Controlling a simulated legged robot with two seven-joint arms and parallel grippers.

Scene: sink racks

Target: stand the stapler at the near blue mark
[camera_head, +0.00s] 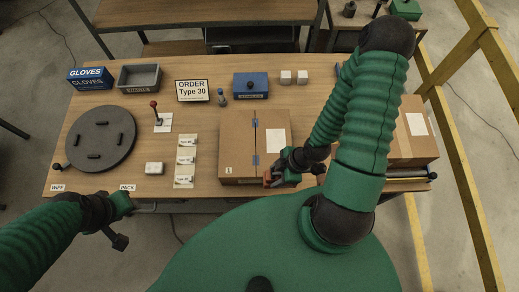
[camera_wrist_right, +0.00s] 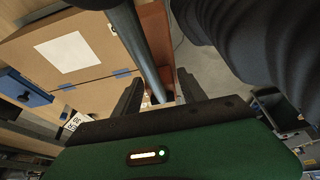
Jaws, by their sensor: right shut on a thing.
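A large closed carton (camera_head: 237,145) stands on the bench and carries two small blue marks along its top seam, a far one (camera_head: 255,122) and a near one (camera_head: 255,160). My right gripper (camera_head: 278,178) is at the carton's near right corner, shut on the stapler (camera_head: 267,178), of which a small orange part shows. In the right wrist view a long grey bar with an orange-brown part, seemingly the stapler (camera_wrist_right: 138,45), lies between the fingers (camera_wrist_right: 160,92). The carton (camera_wrist_right: 90,35) is just left of it. My left gripper (camera_head: 122,206) hangs at the bench's front edge; its jaws are unclear.
A round dark turntable (camera_head: 100,138), grey bin (camera_head: 138,78), blue glove box (camera_head: 90,78), order sign (camera_head: 192,90) and blue box (camera_head: 250,86) stand left and behind. A second carton (camera_head: 412,140) is at the right. A white block (camera_head: 154,168) and cards (camera_head: 185,160) lie left of the carton.

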